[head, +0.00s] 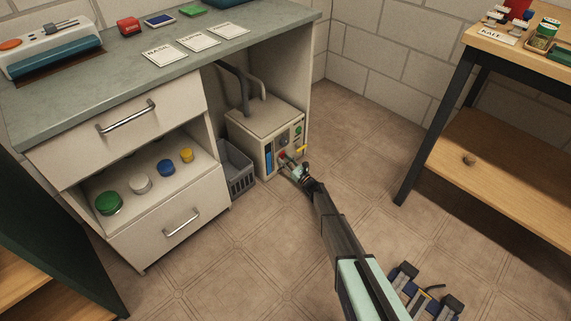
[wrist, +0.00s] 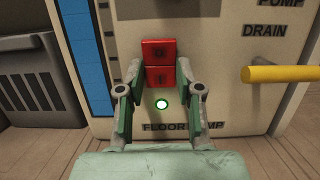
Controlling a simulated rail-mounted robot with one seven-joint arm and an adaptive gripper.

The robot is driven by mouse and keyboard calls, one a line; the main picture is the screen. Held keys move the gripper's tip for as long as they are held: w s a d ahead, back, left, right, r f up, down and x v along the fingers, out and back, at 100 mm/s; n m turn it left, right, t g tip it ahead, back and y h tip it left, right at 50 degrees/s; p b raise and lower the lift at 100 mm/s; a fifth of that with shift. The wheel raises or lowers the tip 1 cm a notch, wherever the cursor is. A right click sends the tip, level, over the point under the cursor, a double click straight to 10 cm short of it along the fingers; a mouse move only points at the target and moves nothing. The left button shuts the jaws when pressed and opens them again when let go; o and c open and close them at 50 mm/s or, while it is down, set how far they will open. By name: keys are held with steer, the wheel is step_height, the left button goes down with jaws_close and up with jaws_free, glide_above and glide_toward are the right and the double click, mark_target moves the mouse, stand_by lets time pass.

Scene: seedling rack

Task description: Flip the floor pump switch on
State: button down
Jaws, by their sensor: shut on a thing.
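The floor pump switch (wrist: 158,62) is a red rocker on the cream front panel of the control box (head: 265,128). A round lamp (wrist: 162,104) glows green just below it. Below the lamp, the panel's "FLOOR PUMP" label (wrist: 165,126) is partly covered by my right finger. My gripper (wrist: 159,72) is at the panel, with one finger on each side of the red switch, shut on it. In the head view my gripper (head: 286,163) reaches the lower front of the box. I cannot tell for sure which half of the rocker is pressed in.
A yellow lever (wrist: 288,74) sticks out right of the switch under the "DRAIN" label. A grey crate (head: 236,168) stands left of the box. The counter (head: 110,75) overhangs the box.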

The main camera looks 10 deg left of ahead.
steer(key=shift+w+a, duration=0.1)
steer(key=c, duration=0.8)
jaws_free()
steer(key=shift+o, duration=0.2)
steer(key=v, duration=0.7)
steer(key=shift+s+f, duration=0.15)
steer(key=shift+s, duration=0.05)
